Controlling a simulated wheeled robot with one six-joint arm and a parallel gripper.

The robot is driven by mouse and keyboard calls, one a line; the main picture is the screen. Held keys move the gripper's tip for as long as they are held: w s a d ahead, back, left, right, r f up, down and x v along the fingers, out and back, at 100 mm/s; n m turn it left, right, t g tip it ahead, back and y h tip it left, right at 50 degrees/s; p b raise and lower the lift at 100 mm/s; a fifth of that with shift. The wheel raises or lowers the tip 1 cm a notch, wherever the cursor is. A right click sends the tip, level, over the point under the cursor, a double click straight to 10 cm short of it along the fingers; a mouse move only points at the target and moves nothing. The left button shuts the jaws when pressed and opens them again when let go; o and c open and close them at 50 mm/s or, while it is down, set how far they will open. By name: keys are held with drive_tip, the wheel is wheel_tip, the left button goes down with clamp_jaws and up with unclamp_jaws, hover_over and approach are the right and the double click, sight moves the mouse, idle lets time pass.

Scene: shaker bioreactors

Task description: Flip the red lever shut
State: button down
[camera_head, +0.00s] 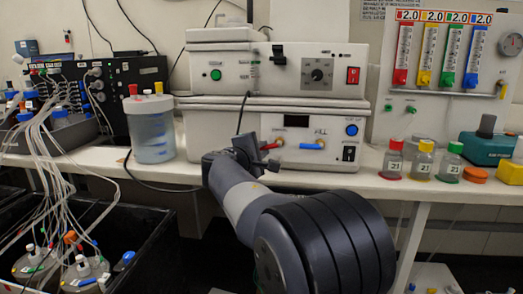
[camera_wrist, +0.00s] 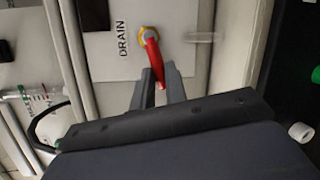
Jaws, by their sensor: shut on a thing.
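The red lever (camera_wrist: 152,50) sits on a yellow-ringed pivot on a pale panel, beside a label reading DRAIN (camera_wrist: 121,39). In the wrist view it points down from the pivot, slightly tilted, with its lower end between the fingers. My gripper (camera_wrist: 160,80) is shut on the lever's lower part. In the head view the red lever (camera_head: 270,146) shows at the front of the lower white unit, and my gripper (camera_head: 257,160) is at its left, partly hidden by my wrist.
A blue lever (camera_head: 312,146) is right of the red one on the same white unit (camera_head: 300,158). A lidded container (camera_head: 152,132) stands to the left on the bench. Capped bottles (camera_head: 421,162) stand to the right. Tubing and a black bin (camera_head: 130,235) fill the lower left.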

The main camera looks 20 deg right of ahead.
drive_tip(key=r+m+y, duration=0.1)
drive_tip(key=m, duration=0.1)
drive_tip(key=shift+r+m, duration=0.1)
drive_tip(key=shift+m, duration=0.3)
drive_tip(key=c, duration=1.4)
unclamp_jaws()
drive_tip(key=shift+c, duration=0.2)
drive_tip(key=shift+a, duration=0.1)
drive_tip(key=v, duration=1)
drive_tip(key=shift+s+p, duration=0.3)
